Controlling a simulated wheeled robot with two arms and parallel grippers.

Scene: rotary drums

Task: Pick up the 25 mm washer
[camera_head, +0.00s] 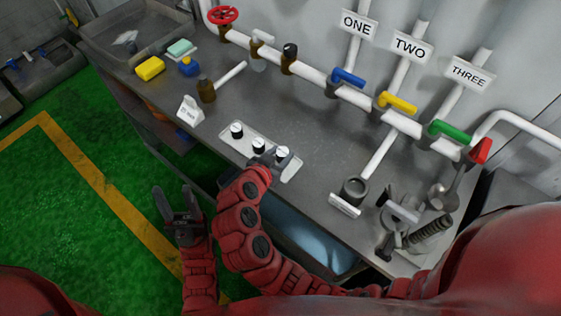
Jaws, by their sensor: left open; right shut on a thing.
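A white plate (228,138) lies near the front edge of the grey workbench. Several small round black-and-white pieces stand on it in a row: one at its left end (236,130), one in the middle (259,145) and one to the right (282,153). I cannot tell which of them, if any, is the 25 mm washer; no size is readable. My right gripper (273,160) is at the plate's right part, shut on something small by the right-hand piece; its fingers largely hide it. My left gripper (176,203) is open and empty over the green floor, in front of the bench.
A white pipe with blue (348,77), yellow (398,103) and green (450,132) valve handles runs along the bench's back.

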